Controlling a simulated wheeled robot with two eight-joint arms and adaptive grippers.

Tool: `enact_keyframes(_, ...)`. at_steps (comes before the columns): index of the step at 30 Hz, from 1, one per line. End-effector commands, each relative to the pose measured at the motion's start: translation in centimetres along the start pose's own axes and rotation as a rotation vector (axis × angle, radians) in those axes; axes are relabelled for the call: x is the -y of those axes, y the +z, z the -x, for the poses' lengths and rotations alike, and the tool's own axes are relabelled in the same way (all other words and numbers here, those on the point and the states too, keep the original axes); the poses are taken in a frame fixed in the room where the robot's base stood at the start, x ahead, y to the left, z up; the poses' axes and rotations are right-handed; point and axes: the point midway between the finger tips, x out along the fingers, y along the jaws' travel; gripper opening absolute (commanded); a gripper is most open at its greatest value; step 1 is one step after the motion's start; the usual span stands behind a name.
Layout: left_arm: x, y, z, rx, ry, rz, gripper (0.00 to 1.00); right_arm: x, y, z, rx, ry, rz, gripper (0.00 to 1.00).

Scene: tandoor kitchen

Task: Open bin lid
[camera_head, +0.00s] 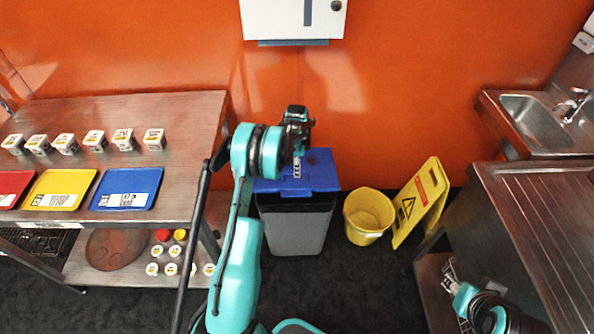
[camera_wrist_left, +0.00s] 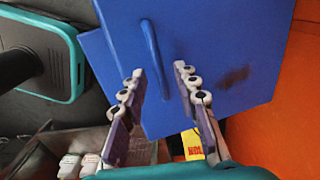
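The bin (camera_head: 296,230) is a grey container with a dark upper rim, standing on the floor against the orange wall. Its blue lid (camera_head: 322,170) appears to lie down on top. My left gripper (camera_head: 297,166) is above the lid and hides part of it. In the left wrist view, the lid (camera_wrist_left: 215,50) has a raised blue bar handle (camera_wrist_left: 155,58). My left gripper (camera_wrist_left: 158,82) is open, its fingers on either side of the handle's near end; contact cannot be told. My right gripper (camera_head: 450,278) is low at the right, by the metal counter, too small to read.
A yellow bucket (camera_head: 368,214) and a yellow wet-floor sign (camera_head: 421,202) stand right of the bin. A metal table (camera_head: 190,125) with trays and small tubs is at left. A sink (camera_head: 537,122) and counter (camera_head: 545,220) are at right. Dark floor is clear in front.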

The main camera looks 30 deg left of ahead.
Motion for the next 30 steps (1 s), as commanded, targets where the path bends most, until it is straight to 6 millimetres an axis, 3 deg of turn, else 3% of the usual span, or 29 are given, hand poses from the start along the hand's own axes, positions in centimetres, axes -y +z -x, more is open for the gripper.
enact_keyframes(7, 0.0, 0.0, -0.1, 0.000, 0.000, 0.000, 0.30, 0.0, 0.0, 0.0, 0.000, 0.000, 0.000, 0.40)
enact_keyframes(10, 0.0, 0.0, -0.1, 0.000, 0.000, 0.000, 0.04, 0.0, 0.0, 0.0, 0.000, 0.000, 0.000, 0.40)
enact_keyframes(11, 0.0, 0.0, -0.1, 0.000, 0.000, 0.000, 0.00, 0.0, 0.0, 0.0, 0.000, 0.000, 0.000, 0.40)
enact_keyframes(22, 0.2, 0.0, 0.4, 0.000, 0.000, 0.000, 0.00, 0.0, -0.2, 0.2, 0.000, 0.000, 0.000, 0.40)
enact_keyframes(30, 1.6, 0.0, 3.4, 0.001, -0.002, 0.001, 0.00, 0.0, -1.0, 1.4, 0.000, 0.000, 0.000, 0.40)
